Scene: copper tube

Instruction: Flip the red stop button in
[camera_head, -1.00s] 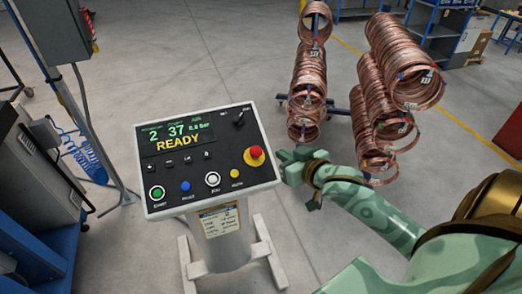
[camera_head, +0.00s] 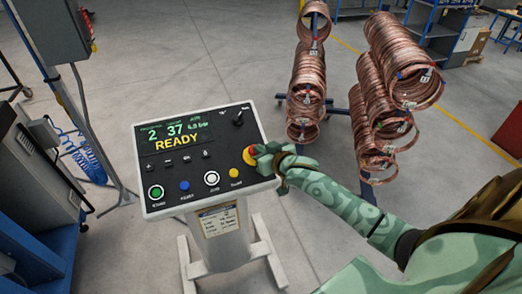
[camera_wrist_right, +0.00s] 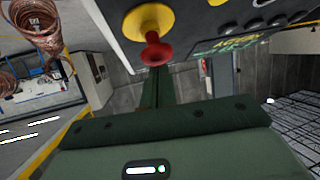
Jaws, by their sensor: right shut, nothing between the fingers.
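The red stop button (camera_wrist_right: 154,50) sits on a yellow base (camera_wrist_right: 148,20) on the control panel (camera_head: 205,199). In the head view the red stop button (camera_head: 249,156) is at the panel's right side, partly hidden by my right gripper (camera_head: 260,155). My right gripper is shut and empty. In the right wrist view its green fingers (camera_wrist_right: 158,84) reach up to the red button, with the tips right at it; I cannot tell whether they touch. The panel's screen (camera_head: 175,136) reads READY. My left gripper is not in view.
Green, blue, white and yellow buttons line the panel's front edge, near the white button (camera_head: 211,178). A dark rotary switch (camera_head: 239,118) is at the panel's upper right. Copper coils (camera_head: 305,85) hang on racks behind. The floor right of the pedestal is clear.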

